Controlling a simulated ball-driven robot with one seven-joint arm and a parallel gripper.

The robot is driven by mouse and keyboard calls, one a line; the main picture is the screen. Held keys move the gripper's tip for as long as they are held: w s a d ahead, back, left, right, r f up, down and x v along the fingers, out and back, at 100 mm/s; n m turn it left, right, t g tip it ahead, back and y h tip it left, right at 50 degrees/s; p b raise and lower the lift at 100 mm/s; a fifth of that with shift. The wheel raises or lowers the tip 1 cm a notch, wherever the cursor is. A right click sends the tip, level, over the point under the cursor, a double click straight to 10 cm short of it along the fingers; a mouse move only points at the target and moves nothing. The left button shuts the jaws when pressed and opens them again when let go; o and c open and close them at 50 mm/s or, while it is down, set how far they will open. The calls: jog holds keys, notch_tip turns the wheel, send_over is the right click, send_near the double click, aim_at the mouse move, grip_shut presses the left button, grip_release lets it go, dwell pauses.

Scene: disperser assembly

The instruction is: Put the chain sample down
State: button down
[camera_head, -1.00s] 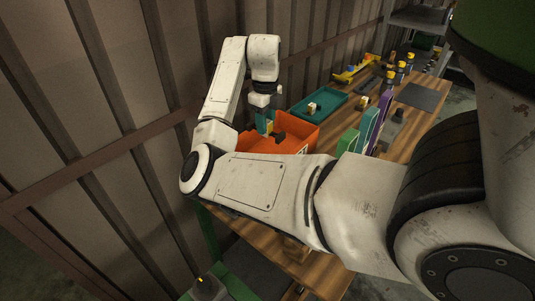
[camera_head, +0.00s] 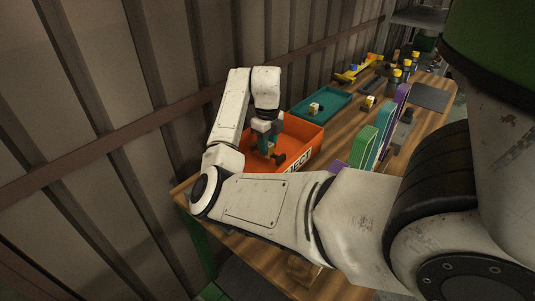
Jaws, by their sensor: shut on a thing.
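My gripper (camera_head: 266,150) points down inside the orange bin (camera_head: 305,135), near its left end. It is shut on the chain sample (camera_head: 272,153), a small dark piece that I see only in part. A dark part also shows at the gripper's right, close to the bin floor. I cannot tell whether the sample touches the floor.
A teal tray (camera_head: 333,102) with a small pale block (camera_head: 314,108) lies behind the bin. Upright green, teal and purple panels (camera_head: 372,145) stand to the right. Several yellow-capped bottles (camera_head: 397,75) stand farther back. The corrugated wall (camera_head: 140,90) is close on the left.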

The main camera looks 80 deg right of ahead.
jog(key=shift+f, duration=1.85)
jog(key=shift+f, duration=0.15)
jog(key=c, duration=0.8)
grip_release()
jog(key=shift+o, duration=0.2)
notch_tip(320, 180, up, 12)
jog(key=shift+r, duration=0.15)
